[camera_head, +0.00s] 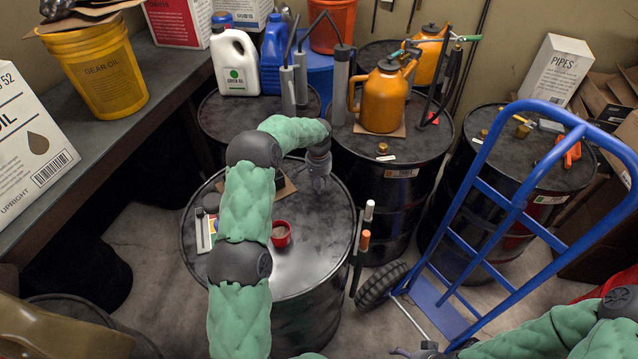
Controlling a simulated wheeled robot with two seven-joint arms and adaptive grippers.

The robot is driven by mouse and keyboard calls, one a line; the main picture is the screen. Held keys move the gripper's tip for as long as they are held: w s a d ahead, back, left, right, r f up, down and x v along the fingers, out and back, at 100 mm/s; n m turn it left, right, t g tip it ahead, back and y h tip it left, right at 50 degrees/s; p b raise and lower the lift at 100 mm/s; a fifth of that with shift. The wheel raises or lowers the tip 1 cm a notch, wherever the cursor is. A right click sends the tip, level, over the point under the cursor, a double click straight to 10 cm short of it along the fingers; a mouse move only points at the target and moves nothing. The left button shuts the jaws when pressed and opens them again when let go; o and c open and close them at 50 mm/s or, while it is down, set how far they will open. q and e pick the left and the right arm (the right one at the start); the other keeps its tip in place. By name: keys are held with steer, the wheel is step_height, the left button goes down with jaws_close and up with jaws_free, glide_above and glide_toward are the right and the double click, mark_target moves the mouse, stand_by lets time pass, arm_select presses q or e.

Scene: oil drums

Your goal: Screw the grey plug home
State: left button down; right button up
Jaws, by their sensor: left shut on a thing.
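The black drum (330,255) in the middle stands upright below my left arm. My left gripper (319,188) points down at the far right part of its lid, close to the rim. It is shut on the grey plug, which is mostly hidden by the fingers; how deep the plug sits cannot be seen. My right gripper (425,350) shows only in part at the bottom edge, low beside the blue hand truck, and its fingers cannot be made out.
A red cup (281,234) and small tools (204,230) lie on the same lid. Markers (366,225) hang on its right side. More drums (395,150) stand behind, with an orange can (383,98). A blue hand truck (510,210) stands right. A workbench (140,110) runs along the left.

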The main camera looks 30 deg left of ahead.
arm_select(q)
steer(key=shift+s+f, duration=0.1)
steer(key=shift+f, duration=0.15)
steer(key=c, duration=0.8)
jaws_free()
steer(key=shift+c, duration=0.2)
steer(key=shift+r, duration=0.1)
step_height(320, 180, up, 12)
